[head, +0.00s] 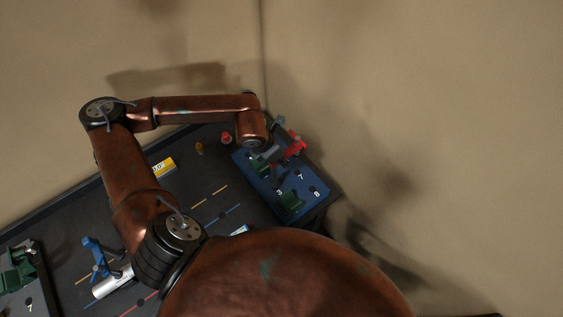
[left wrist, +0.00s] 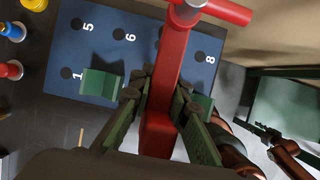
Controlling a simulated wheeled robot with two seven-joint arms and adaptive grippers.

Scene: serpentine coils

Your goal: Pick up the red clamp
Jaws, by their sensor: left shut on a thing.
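The red clamp (left wrist: 172,70) stands upright in my left gripper, over the blue numbered board (left wrist: 70,45). In the left wrist view its red body runs between the fingers, with a grey bar and a red crosspiece at its top. My left gripper (left wrist: 160,108) is shut on it, a finger on each side. In the head view the red clamp (head: 296,143) shows at the board's far right edge, beside my left wrist. There my arm hides most of the fingers. I cannot tell whether the clamp touches the board. A small dark shape (left wrist: 264,131) at the lower right seems to be my right gripper.
Green blocks (left wrist: 100,83) (head: 290,203) stand on the board close to the held clamp. Red, yellow and blue small parts stand left of the board in the wrist view. A blue clamp (head: 97,250) and a silver cylinder (head: 112,281) are at the table's left. Walls stand close behind.

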